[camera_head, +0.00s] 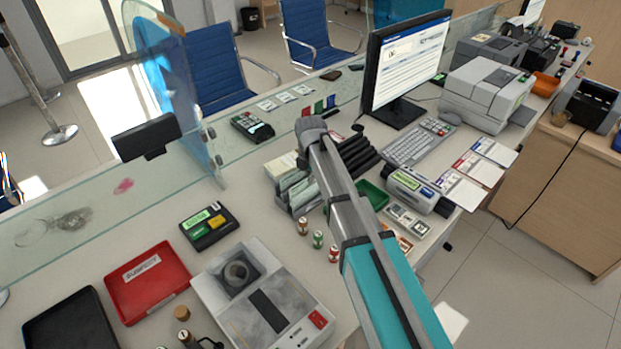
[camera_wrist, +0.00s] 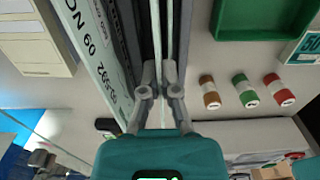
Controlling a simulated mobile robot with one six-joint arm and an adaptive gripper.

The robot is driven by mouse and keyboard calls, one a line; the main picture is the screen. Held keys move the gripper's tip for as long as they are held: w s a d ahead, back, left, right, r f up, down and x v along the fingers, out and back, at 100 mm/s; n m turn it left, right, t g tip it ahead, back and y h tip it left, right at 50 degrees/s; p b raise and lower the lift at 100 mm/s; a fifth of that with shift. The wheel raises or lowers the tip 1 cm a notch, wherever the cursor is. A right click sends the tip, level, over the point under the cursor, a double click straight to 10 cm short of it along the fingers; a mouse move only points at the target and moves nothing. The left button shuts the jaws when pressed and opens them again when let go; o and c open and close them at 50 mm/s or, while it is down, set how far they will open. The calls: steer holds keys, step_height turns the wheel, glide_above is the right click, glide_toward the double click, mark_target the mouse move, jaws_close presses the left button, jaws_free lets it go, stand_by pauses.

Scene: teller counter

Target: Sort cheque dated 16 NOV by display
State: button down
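My gripper (camera_wrist: 160,77) points down in the wrist view, its two fingers close together on either side of a thin pale edge that looks like a cheque seen edge-on. I cannot tell whether they press on it. No date is readable. In the head view my arm hides the gripper; a rack of pale green slips (camera_head: 293,192) stands left of the arm. The display (camera_head: 408,62) shows a blue and white page, too small to read.
A red tray (camera_head: 122,298) marked "SUSPECT" and a black tray (camera_head: 95,322) lie at front left. A grey machine (camera_head: 305,310) stands beside them. Three small cylinders (camera_wrist: 244,90) and a green tray (camera_wrist: 222,20) sit right of my gripper. A glass screen (camera_head: 85,225) borders the counter.

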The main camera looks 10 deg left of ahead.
steer(key=shift+f+b, duration=0.35)
steer(key=shift+f, duration=0.1)
steer(key=c, duration=0.7)
jaws_free()
steer(key=shift+r, duration=0.15)
steer(key=shift+r+p, duration=3.4)
steer(key=shift+p, duration=0.15)
steer(key=shift+d, duration=0.1)
